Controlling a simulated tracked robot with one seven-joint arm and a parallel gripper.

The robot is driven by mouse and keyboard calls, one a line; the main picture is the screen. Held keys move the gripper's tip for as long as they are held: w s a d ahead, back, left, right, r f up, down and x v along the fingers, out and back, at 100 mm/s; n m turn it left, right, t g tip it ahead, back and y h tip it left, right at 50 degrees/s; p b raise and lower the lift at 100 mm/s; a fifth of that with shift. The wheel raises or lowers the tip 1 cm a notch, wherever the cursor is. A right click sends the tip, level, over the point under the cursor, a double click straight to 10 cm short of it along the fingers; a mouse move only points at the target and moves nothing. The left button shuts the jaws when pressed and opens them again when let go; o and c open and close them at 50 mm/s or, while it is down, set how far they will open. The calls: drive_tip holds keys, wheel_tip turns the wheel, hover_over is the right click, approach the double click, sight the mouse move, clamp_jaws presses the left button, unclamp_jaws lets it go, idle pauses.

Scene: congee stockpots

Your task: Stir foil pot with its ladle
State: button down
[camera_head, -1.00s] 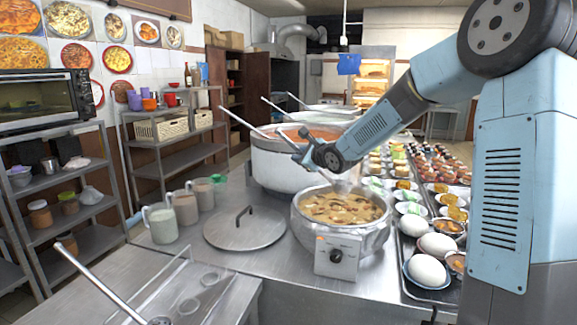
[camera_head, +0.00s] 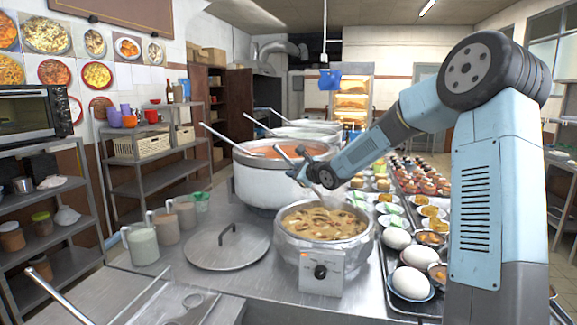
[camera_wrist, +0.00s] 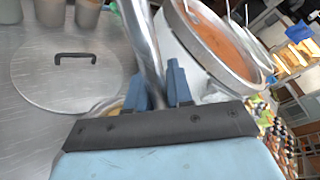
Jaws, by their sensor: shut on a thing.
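The foil pot (camera_head: 322,257) stands on the steel counter, with yellowish congee (camera_head: 318,222) in it and a knob on its front. My gripper (camera_head: 318,174) is above the pot's back rim. It is shut on the ladle's metal handle (camera_head: 285,155), which leans up and to the left in the head view. In the wrist view the handle (camera_wrist: 146,45) passes between the two blue fingers (camera_wrist: 158,88). The ladle's bowl cannot be made out; the gripper and the pot's contents hide it.
A flat lid (camera_head: 226,252) lies left of the pot. A large pot (camera_head: 262,183) of orange soup with a ladle stands behind. Cups (camera_head: 165,228) stand at the left, and a tray (camera_head: 398,308) of eggs and bowls is close at the right.

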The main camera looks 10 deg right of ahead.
wheel_tip(320, 180, down, 12)
drive_tip(key=shift+r, duration=0.2)
idle(0.6)
drive_tip(key=shift+w, duration=0.1)
idle(0.3)
